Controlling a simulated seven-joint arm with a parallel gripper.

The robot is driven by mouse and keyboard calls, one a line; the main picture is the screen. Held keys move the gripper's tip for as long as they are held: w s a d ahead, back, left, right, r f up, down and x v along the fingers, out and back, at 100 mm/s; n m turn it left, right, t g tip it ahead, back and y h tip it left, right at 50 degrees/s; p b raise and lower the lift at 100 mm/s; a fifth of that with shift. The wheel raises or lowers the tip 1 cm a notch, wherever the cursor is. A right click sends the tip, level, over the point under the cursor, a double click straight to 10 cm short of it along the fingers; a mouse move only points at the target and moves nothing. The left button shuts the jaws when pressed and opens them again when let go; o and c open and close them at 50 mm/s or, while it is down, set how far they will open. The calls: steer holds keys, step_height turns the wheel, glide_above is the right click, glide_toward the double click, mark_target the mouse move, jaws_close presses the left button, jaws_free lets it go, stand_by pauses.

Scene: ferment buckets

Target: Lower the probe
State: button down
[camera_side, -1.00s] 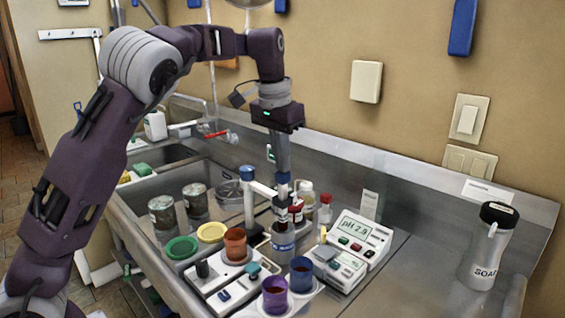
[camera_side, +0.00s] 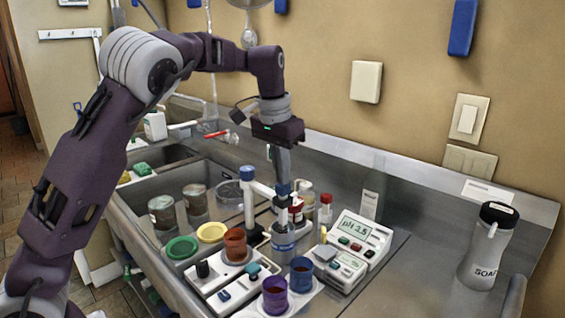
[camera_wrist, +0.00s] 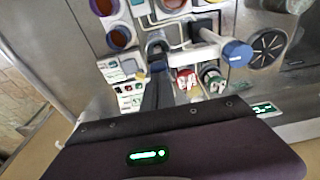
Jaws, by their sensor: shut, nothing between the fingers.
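My gripper (camera_side: 283,178) points straight down with its fingers shut and empty, right above the blue-capped probe (camera_side: 283,190). The fingertips look to be touching the cap, but the exact contact is hard to see. The probe hangs at the end of the white arm of a stand with a blue-topped post (camera_side: 247,195). Below it stands a grey, blue-banded cup (camera_side: 283,243); the probe's lower end is hidden there. The pH meter (camera_side: 357,235) reads about 3.5. In the wrist view my fingers (camera_wrist: 157,52) cover most of the probe, and the post's blue top (camera_wrist: 237,53) is at right.
An orange cup (camera_side: 235,245), a purple cup (camera_side: 274,295) and a blue cup (camera_side: 301,275) stand in front. Small bottles (camera_side: 325,210) are close behind the probe. A soap bottle (camera_side: 487,245) is far right, with bare steel counter (camera_side: 425,270) before it.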

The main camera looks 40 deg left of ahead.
steer(key=shift+r, duration=2.45)
stand_by(0.5)
